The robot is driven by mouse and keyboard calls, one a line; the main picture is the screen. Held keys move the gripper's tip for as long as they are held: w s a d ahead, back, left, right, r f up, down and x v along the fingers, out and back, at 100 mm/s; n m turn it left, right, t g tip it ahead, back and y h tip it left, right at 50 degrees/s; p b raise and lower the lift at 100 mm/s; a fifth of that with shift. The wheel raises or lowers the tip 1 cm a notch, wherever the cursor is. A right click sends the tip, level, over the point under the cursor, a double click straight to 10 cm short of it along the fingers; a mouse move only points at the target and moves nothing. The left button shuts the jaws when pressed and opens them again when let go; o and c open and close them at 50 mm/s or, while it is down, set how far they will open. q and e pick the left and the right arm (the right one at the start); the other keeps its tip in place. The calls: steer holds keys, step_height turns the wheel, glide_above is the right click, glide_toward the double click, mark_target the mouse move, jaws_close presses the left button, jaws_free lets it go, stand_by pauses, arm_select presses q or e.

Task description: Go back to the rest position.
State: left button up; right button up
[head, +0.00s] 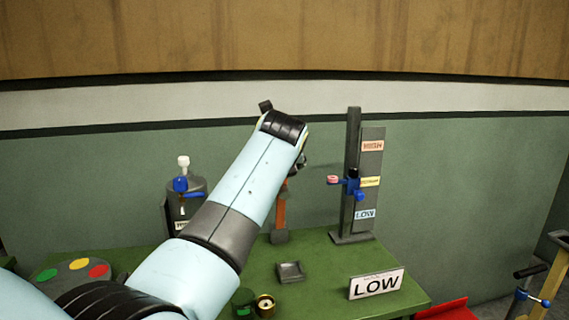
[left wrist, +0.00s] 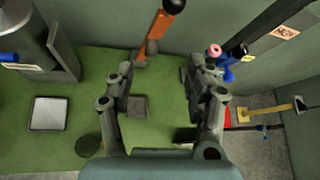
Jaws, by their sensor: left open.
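My left arm reaches up from the lower left in the head view. Its gripper (head: 298,165) is mostly hidden behind the wrist, above the green table. In the left wrist view my left gripper (left wrist: 160,75) is open, with its two fingers apart and nothing between them. An orange lever (left wrist: 158,30) stands beyond the fingertips, apart from them as far as I can tell. In the head view the orange lever (head: 280,212) is partly hidden behind my arm. My right gripper is in neither view.
A dark post (head: 351,150) with a blue slider (head: 353,184) and HIGH and LOW labels stands right of the gripper.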

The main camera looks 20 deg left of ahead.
arm_select(q)
steer(key=shift+f, duration=0.1)
steer(key=s+a+f+n+g, duration=0.2)
steer(key=s+a+f+n, duration=0.1)
steer(key=s+f+n, duration=0.55)
steer(key=s+a+f+n+g, duration=0.25)
steer(key=s+f+n, duration=0.25)
steer(key=s, duration=0.6)
steer(key=s+d+n+g+h, duration=0.1)
steer(key=s+n+g+h, duration=0.2)
steer(key=s+n, duration=1.85)
steer(key=s+a+f+m+g+b, duration=0.1)
steer(key=s+f+m+b, duration=0.15)
steer(key=f, duration=1.05)
steer(key=s+a+f+m+b, duration=0.1)
steer(key=s+f+m+b, duration=0.2)
steer(key=f, duration=0.9)
steer(key=s+a+f+m+g+b, duration=0.1)
steer(key=s+f+b, duration=0.25)
steer(key=f, duration=0.95)
steer(key=s+f+b, duration=0.4)
steer(key=s+f, duration=0.5)
steer(key=f, duration=0.2)
steer(key=s+f+b, duration=0.4)
steer(key=s+f, duration=0.5)
steer(key=f, duration=0.3)
steer(key=shift+a+f+g+b, duration=0.2)
steer(key=shift+a+g+b, duration=0.1)
steer(key=shift+g+b, duration=0.15)
